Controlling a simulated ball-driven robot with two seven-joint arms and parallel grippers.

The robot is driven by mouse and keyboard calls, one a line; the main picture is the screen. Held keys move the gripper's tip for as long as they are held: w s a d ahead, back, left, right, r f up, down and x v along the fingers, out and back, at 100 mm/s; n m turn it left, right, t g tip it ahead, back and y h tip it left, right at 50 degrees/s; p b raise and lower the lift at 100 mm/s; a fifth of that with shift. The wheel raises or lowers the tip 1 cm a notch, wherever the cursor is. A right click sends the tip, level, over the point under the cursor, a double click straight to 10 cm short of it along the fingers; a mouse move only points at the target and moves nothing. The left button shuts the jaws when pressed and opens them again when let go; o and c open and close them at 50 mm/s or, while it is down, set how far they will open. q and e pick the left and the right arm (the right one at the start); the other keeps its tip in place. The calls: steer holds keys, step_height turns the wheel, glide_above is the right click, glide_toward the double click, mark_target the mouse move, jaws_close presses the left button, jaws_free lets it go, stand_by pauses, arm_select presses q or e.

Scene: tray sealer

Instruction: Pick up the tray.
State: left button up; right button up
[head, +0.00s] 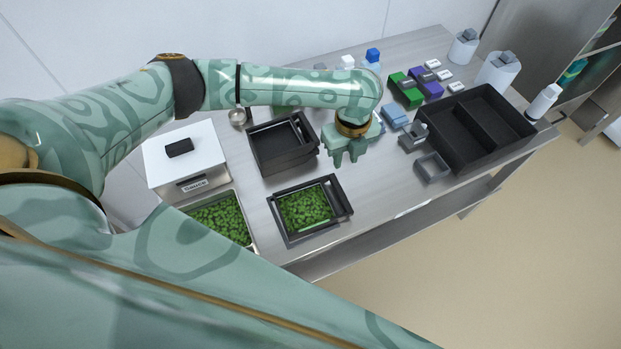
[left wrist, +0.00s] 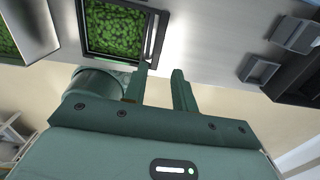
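A black tray filled with green leafy food (head: 305,208) sits in a dark rectangular frame (head: 343,197) near the table's front edge. The green-filled tray also shows at the top of the left wrist view (left wrist: 115,30), beyond the fingers and to their left. My left gripper (head: 346,162) hangs above the table, behind and to the right of this tray in the head view. Its two fingers (left wrist: 163,70) are apart with nothing between them, and it does not touch the tray. A stack of empty black trays (head: 283,165) stands behind the filled one. My right gripper is not in view.
A steel pan of greens (head: 250,235) and a white lidded box (head: 205,150) stand at the left. A large black two-compartment bin (head: 470,117) and small grey holders (head: 432,168) are at the right. Coloured blocks (head: 407,92) lie at the back.

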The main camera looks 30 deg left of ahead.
arm_select(q)
steer(key=b, duration=0.3)
glide_above(341, 193)
steer(key=f, duration=0.8)
steer(key=shift+w+a+f, duration=0.15)
steer(key=shift+w+f, duration=0.05)
steer(key=shift+w, duration=0.15)
steer(key=shift+f, duration=0.5)
steer(key=f, duration=0.1)
steer(key=f+b, duration=0.1)
steer(key=f, duration=0.1)
steer(key=f+b, duration=0.1)
steer(key=f, duration=0.1)
steer(key=shift+s+f, duration=0.1)
steer(key=shift+s, duration=0.2)
jaws_close()
